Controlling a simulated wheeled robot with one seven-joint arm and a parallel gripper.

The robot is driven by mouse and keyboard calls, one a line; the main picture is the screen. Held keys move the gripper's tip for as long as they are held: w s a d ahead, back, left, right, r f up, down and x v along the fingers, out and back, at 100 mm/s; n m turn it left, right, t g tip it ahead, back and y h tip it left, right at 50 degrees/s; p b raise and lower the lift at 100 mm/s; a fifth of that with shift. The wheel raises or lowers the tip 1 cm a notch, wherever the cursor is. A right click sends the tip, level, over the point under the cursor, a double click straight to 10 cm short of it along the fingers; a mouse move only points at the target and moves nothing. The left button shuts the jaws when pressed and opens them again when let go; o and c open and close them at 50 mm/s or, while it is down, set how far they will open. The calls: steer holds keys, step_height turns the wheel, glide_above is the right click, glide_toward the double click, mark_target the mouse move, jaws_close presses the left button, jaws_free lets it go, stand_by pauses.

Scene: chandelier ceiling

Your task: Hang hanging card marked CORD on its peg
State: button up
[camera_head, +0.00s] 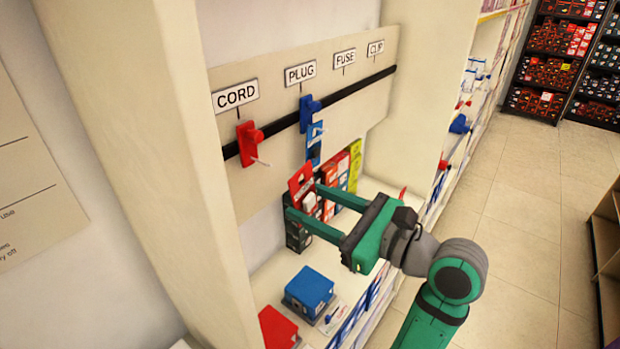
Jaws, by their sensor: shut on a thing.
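My gripper (303,199) is in the middle of the view, in front of the shelf bay and below the peg rail. It is shut on a red hanging card (300,176), held roughly upright, with a pale item low on it; no marking on it can be read. The CORD label (236,96) is at the left end of the rail. Below it is a red peg holder (247,144) with a thin pale peg pointing outward and no card on it. The held card is lower and to the right of this peg, apart from it.
A blue peg holder (308,112) under the PLUG label carries a blue card (314,141). Several boxes (340,172) stand behind my gripper. A blue box (310,289) and a red box (277,327) sit lower on the shelf. A cream side panel (150,150) bounds the bay at left.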

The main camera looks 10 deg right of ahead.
steer(key=shift+w+d+r, duration=0.15)
steer(key=shift+w+r, duration=0.15)
steer(key=shift+f+x, duration=0.2)
steer(key=shift+x, duration=1.55)
steer(key=shift+f+x, duration=0.2)
steer(key=shift+x, duration=1.55)
steer(key=shift+f+x, duration=0.2)
steer(key=shift+x, duration=1.55)
steer(key=o, duration=0.9)
steer(key=shift+c, duration=0.2)
steer(key=shift+s, duration=0.1)
